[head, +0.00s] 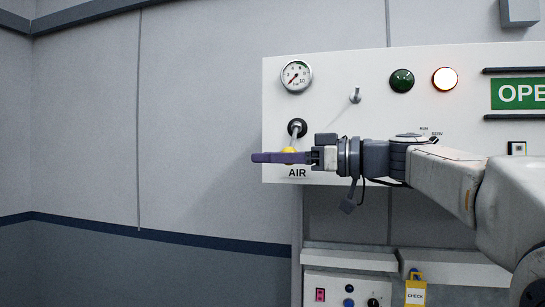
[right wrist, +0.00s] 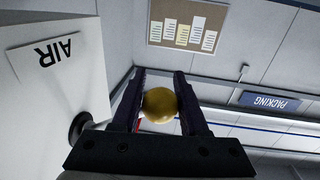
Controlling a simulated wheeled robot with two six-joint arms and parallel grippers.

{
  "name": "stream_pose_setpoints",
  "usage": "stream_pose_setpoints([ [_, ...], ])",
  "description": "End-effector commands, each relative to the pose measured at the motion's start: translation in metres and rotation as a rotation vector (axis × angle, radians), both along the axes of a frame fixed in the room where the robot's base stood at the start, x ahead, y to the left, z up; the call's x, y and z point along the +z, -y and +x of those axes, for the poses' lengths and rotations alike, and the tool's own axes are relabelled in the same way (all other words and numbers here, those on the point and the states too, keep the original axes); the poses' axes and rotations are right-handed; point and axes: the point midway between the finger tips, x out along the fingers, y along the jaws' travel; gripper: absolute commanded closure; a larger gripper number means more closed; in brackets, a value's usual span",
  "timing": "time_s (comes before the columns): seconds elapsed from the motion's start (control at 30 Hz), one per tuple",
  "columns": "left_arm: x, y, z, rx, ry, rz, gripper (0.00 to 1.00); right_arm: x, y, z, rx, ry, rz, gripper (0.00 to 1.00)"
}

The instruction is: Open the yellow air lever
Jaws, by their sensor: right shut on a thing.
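The air lever (head: 295,137) has a grey stem that hangs down from a round black mount on the white panel, above the AIR label. Its yellow ball knob (head: 289,150) shows just above the purple fingers of my right gripper (head: 256,157). My right gripper is shut on the knob; the fingers hide the knob's lower part in the head view. My left gripper is not in view.
A lower box (head: 335,287) and a yellow CHECK tag (head: 416,293) are below. Left of the panel is bare wall.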

Motion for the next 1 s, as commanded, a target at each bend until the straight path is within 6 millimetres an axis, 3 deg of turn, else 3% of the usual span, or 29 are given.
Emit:
stream_pose_setpoints([
  [0.47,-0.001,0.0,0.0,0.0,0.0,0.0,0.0,0.024,0.0,-0.011,-0.006,-0.178,0.067,1.0],
  [1.0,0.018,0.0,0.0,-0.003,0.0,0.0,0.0,0.056,-0.002,-0.017,-0.008,-0.513,0.176,1.0],
])
